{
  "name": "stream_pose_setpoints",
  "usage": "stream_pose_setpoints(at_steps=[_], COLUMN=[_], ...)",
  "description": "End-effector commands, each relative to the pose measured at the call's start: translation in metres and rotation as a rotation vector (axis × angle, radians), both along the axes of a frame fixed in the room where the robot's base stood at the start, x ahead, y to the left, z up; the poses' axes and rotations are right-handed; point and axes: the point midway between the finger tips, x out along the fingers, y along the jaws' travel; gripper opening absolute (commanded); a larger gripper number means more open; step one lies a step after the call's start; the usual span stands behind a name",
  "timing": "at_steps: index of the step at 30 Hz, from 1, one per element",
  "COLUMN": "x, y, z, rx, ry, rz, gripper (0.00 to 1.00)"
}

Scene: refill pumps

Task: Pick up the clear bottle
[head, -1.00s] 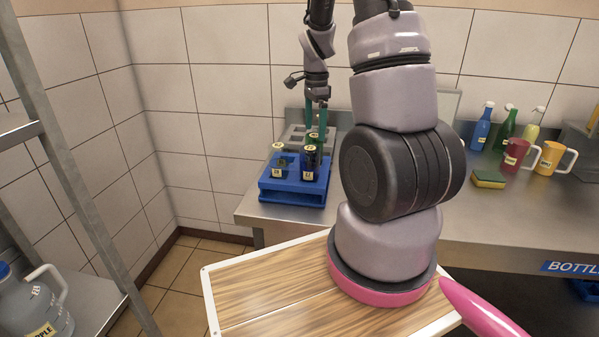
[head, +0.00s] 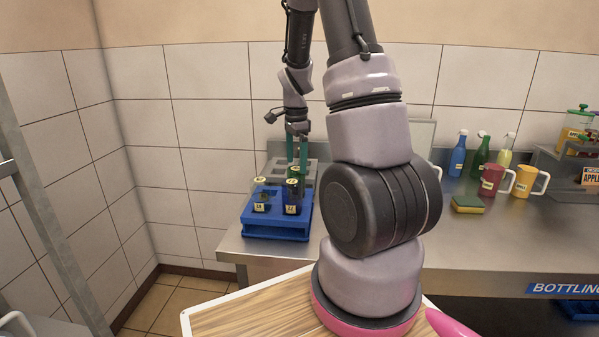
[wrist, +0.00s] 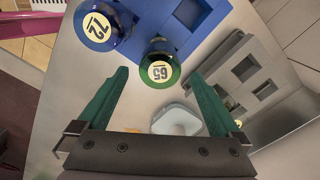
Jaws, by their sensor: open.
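I cannot make out a clear bottle for certain. In the wrist view, a pale, see-through-looking shape (wrist: 176,120) lies low between the fingers, too unclear to name. Several capped vials stand in a blue rack (head: 277,230) on the steel counter. In the wrist view a green-rimmed cap marked 65 (wrist: 160,69) shows between the fingertips, and a blue-rimmed cap marked 72 (wrist: 97,27) is at upper left. My gripper (head: 297,150) points down over the back of the rack, its green fingers apart. It is open and empty in the wrist view (wrist: 158,76).
A grey rack (head: 309,170) stands behind the blue one, near the tiled wall. Blue (head: 458,154), green (head: 481,156) and yellow (head: 504,151) bottles, red (head: 492,180) and yellow (head: 526,181) mugs and a sponge (head: 467,204) stand right. My arm hides the counter's middle.

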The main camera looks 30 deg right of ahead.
Motion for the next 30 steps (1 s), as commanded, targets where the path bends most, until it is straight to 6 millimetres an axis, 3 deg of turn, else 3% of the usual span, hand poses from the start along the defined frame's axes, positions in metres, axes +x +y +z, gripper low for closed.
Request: stream_pose_setpoints(at_steps=[17,20,27,30], x=[0.005,0.027,0.106,0.128], y=[-0.002,-0.014,-0.069,-0.087], z=[0.004,0.006,0.013,0.015], rx=[0.002,0.000,-0.003,-0.002], ry=[-0.006,-0.006,-0.002,-0.001], rz=[0.017,0.065,0.271,0.342], gripper=[1.00,1.00,1.00,1.00])
